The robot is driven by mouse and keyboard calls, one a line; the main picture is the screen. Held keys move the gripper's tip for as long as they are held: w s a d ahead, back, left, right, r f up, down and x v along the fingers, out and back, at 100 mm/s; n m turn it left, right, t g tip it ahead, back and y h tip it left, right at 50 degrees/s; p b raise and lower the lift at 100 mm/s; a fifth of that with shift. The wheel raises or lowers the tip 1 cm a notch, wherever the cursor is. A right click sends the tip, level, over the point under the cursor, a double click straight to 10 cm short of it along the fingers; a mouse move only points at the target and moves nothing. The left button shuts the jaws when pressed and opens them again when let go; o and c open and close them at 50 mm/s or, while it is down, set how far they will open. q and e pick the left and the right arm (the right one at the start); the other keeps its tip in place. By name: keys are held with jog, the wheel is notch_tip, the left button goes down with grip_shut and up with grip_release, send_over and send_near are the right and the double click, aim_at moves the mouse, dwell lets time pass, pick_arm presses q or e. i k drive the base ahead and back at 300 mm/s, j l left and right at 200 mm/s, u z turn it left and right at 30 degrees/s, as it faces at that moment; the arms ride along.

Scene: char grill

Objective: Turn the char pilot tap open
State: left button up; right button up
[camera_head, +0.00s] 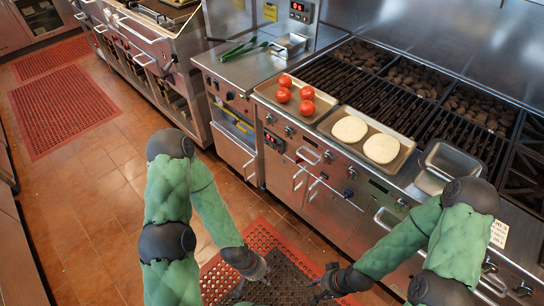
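The char grill (375,92) stands at the right, with dark grates and a steel front panel. Several small knobs sit on that panel, among them a dark knob (348,193) and another dark knob (289,131). I cannot tell which one is the char pilot tap. My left gripper (264,277) hangs low over the floor mats, in front of the panel and apart from it. My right gripper (318,290) is low beside it, also apart from the knobs. Both are small and dark against the dark mat, so their finger openings are unclear. My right forearm hides part of the lower front.
A tray with tomatoes (306,92) and a tray with two round patties (366,138) rest on the front ledge. An empty steel pan (444,166) stands right of them. Door handles protrude below the panel.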

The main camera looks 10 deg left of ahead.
aim_at(298, 160)
jog(key=i+j, duration=0.1)
jog(key=j, duration=0.7)
jog(key=i+j, duration=0.15)
jog(key=j, duration=0.25)
jog(key=j+u, duration=0.05)
